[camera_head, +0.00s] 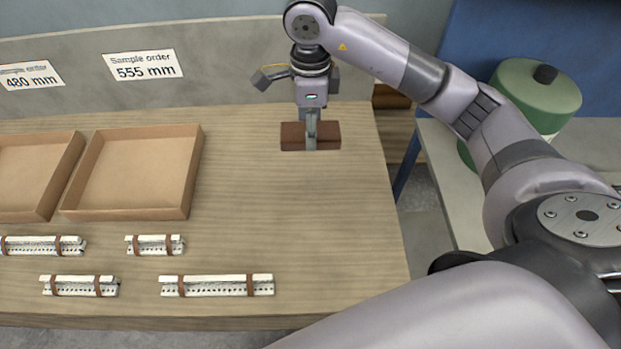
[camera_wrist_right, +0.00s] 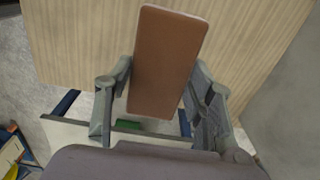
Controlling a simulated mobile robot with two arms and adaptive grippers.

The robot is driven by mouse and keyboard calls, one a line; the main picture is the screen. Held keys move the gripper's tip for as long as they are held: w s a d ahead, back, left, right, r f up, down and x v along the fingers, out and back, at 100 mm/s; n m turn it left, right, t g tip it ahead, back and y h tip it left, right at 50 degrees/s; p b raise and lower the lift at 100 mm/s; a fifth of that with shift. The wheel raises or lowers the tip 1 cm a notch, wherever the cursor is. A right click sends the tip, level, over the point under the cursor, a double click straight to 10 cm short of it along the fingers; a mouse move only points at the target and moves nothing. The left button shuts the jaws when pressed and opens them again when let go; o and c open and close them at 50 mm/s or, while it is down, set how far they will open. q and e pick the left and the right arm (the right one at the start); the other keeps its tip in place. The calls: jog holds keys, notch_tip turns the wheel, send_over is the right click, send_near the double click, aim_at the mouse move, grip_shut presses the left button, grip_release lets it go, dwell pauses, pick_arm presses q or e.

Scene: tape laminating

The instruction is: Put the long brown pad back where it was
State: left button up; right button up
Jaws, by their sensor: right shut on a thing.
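The long brown pad (camera_head: 328,136) is at the back right of the wooden table in the head view, near its right edge. My right gripper (camera_head: 311,140) is shut on it, with the fingers across the pad's middle. In the right wrist view the brown pad (camera_wrist_right: 168,60) lies between the two fingers of the right gripper (camera_wrist_right: 165,90). I cannot tell whether the pad touches the table. My left gripper is not in view.
Two open cardboard trays (camera_head: 130,212) stand at the left of the table (camera_head: 300,230). Several white strips with brown bands, one of them a long strip (camera_head: 217,285), lie along the front. A grey back panel (camera_head: 230,65) bears order signs. A green canister (camera_head: 535,95) stands right.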

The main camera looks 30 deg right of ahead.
notch_tip(320, 180, down, 12)
jog(key=shift+f+p, duration=0.1)
jog(key=shift+p, duration=0.55)
notch_tip(320, 180, down, 4)
jog(key=shift+r+p, duration=0.1)
jog(key=shift+p, duration=0.2)
jog(key=shift+f, duration=0.35)
jog(key=o, duration=1.1)
jog(key=shift+r, duration=0.1)
